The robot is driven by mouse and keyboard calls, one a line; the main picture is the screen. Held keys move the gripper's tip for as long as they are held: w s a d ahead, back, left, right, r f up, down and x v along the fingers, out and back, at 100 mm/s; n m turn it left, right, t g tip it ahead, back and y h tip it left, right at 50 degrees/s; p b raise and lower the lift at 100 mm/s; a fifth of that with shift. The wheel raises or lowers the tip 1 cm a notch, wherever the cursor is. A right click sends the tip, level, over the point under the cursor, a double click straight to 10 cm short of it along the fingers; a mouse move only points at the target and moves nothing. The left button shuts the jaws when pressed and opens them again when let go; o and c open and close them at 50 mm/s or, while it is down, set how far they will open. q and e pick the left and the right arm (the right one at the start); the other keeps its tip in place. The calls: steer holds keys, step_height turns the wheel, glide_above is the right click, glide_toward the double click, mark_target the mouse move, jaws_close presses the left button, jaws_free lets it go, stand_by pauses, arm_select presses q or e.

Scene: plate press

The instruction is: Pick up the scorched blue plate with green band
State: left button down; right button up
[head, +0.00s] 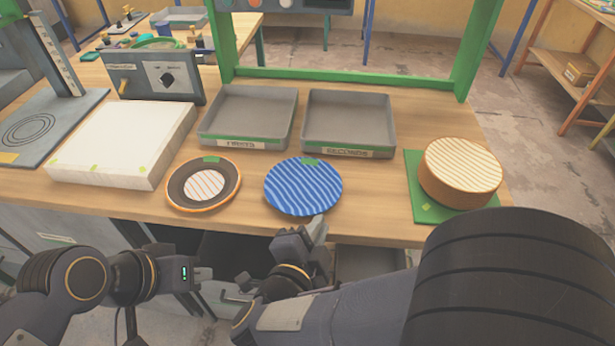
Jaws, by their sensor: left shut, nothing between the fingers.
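The blue plate (303,187) has pale wavy stripes and a small green mark on its far rim. It lies flat near the front edge of the wooden table (375,228); I cannot make out scorching on it. My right gripper (318,231) is just in front of the plate's near rim. I cannot tell whether it touches the rim or how its jaws stand. My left gripper (204,279) is shut and empty, low in front of the table and left of the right gripper.
A dark plate (176,187) with an orange rim and striped centre lies left of the blue plate. Two grey trays (248,103) (348,108) stand behind. A white block (120,140) is at left. A round striped-top stack (460,170) sits on a green mat (425,212) at right.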

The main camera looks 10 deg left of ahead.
mark_target(336, 199)
steer(key=shift+h, duration=0.3)
steer(key=x, duration=0.7)
steer(key=shift+w+d+f, duration=0.15)
steer(key=shift+w+f, duration=0.05)
steer(key=shift+w, duration=0.05)
jaws_close()
